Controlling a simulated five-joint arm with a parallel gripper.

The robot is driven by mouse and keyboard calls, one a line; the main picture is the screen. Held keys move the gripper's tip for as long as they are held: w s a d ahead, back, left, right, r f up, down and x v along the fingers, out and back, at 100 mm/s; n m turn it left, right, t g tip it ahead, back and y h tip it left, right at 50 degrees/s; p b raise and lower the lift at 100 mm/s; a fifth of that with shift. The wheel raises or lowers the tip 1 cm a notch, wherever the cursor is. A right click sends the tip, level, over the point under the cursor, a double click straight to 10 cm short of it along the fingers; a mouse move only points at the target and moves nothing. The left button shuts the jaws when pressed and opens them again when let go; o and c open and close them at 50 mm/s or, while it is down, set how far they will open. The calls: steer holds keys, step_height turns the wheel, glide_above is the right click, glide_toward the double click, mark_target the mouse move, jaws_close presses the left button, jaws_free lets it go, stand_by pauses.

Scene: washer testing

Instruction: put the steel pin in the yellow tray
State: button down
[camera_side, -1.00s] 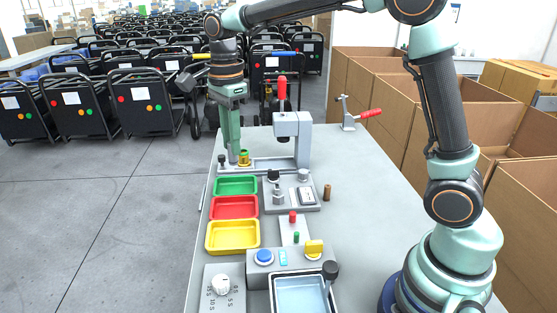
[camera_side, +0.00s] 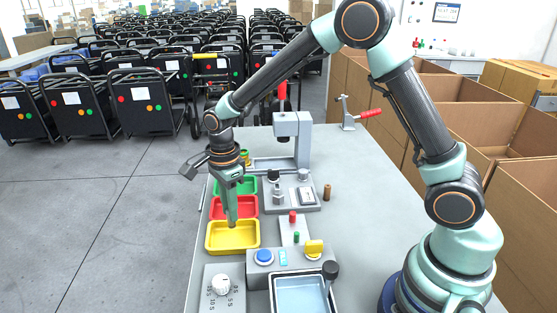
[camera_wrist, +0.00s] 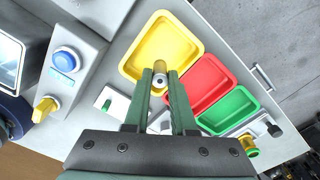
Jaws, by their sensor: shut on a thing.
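The yellow tray (camera_side: 233,244) is the nearest of a row of trays in the side view, and it looks empty. It also shows in the wrist view (camera_wrist: 163,42). My gripper (camera_side: 232,225) points down with its fingertips over the far part of the yellow tray, near the red one. In the wrist view my gripper (camera_wrist: 160,72) is shut on a small silvery piece, the steel pin (camera_wrist: 160,67), seen nearly end-on at the tray's near edge. The pin is mostly hidden by the fingers in the side view.
The red tray (camera_side: 248,206) and green tray (camera_side: 245,187) lie behind the yellow tray. A press (camera_side: 303,140) stands at the back. A blue-button box (camera_side: 264,257) and a dial box (camera_side: 222,286) are in front. Bare bench lies to the right.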

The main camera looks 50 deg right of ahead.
mark_target(232, 226)
steer(key=shift+f, duration=2.15)
steer(key=shift+f, duration=0.15)
steer(key=c, duration=0.7)
jaws_free()
steer(key=shift+c, duration=0.2)
